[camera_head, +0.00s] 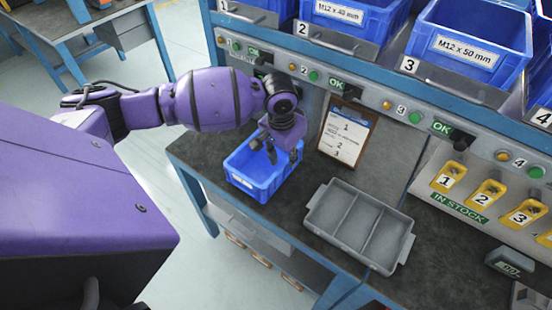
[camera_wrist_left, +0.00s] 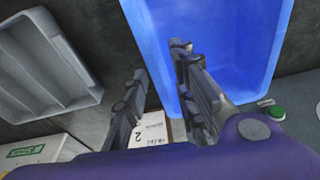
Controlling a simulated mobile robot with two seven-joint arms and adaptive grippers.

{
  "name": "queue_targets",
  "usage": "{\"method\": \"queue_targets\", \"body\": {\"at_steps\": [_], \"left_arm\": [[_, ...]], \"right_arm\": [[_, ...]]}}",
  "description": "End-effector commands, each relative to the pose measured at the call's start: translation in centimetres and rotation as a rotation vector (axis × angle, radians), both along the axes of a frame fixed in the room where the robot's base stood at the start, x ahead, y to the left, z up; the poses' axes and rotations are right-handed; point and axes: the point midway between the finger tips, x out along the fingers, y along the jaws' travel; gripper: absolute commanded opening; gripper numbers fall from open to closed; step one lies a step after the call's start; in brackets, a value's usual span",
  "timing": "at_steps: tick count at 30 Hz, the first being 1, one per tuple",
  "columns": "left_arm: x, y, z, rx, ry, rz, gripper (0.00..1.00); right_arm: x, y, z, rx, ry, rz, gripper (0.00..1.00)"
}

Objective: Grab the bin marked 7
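A blue bin (camera_head: 262,186) stands on the dark bench top in the head view, with a white label on its front that is too small to read. No number 7 can be made out. My left gripper (camera_head: 281,154) is pointed down over the bin's back right part. It is open, with nothing between the fingers that I can see held. In the left wrist view the blue bin (camera_wrist_left: 225,30) fills the top, with one finger over its inside and the other left of its wall; whether they touch it I cannot tell. My right gripper is not in view.
A grey divided tray (camera_head: 360,228) stands right of the bin. A clipboard (camera_head: 346,134) leans behind. Above is a shelf with blue bins marked M12 (camera_head: 465,48) and a strip of OK displays and buttons. Yellow numbered units (camera_head: 447,178) are at right. The bench's left edge is close to the bin.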

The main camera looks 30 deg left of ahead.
Motion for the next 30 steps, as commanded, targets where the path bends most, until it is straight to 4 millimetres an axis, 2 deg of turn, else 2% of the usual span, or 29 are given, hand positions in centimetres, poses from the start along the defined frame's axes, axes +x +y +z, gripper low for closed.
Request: {"method": "queue_targets", "body": {"at_steps": [3,7,24,30], "left_arm": [[-0.9,0.4,0.6,0.009,0.104,0.059,0.25],[-1.6,0.5,0.5,0.012,0.154,0.084,0.25],[-2.4,0.5,-6.4,0.010,0.156,0.085,0.25],[-2.3,0.5,-6.7,0.011,0.152,0.084,0.25]], "right_arm": [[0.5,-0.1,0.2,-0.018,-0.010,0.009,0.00],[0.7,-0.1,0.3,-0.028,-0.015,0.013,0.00],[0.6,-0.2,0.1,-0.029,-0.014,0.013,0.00],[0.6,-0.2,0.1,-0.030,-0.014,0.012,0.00]]}}
